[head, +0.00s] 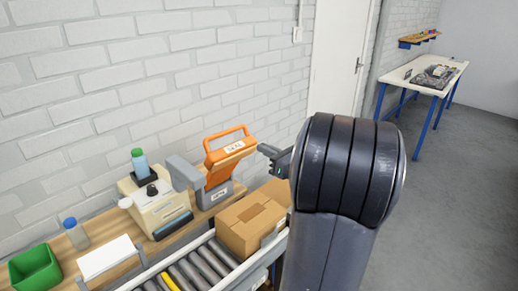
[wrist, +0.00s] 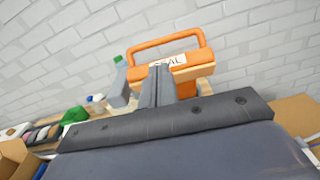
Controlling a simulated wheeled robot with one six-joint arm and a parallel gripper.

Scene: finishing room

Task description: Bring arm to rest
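My gripper (head: 268,151) is raised above the bench and conveyor, pointing left toward the wall. My own dark arm link hides part of it in the head view. In the wrist view its grey fingers (wrist: 158,84) stand close together, with nothing visible between them. Behind them is an orange sealing machine (wrist: 147,72) with a looped handle and a label reading SEAL. The same orange machine (head: 230,150) stands just left of my gripper in the head view, apart from it as far as I can tell.
A cardboard box (head: 251,225) sits on the roller conveyor (head: 198,268) below my gripper. A cream device (head: 157,204), a green bin (head: 35,269) and a blue-capped bottle (head: 76,234) stand on the bench. A blue-legged table (head: 410,76) is far right. Open floor (head: 440,200) lies right of my arm.

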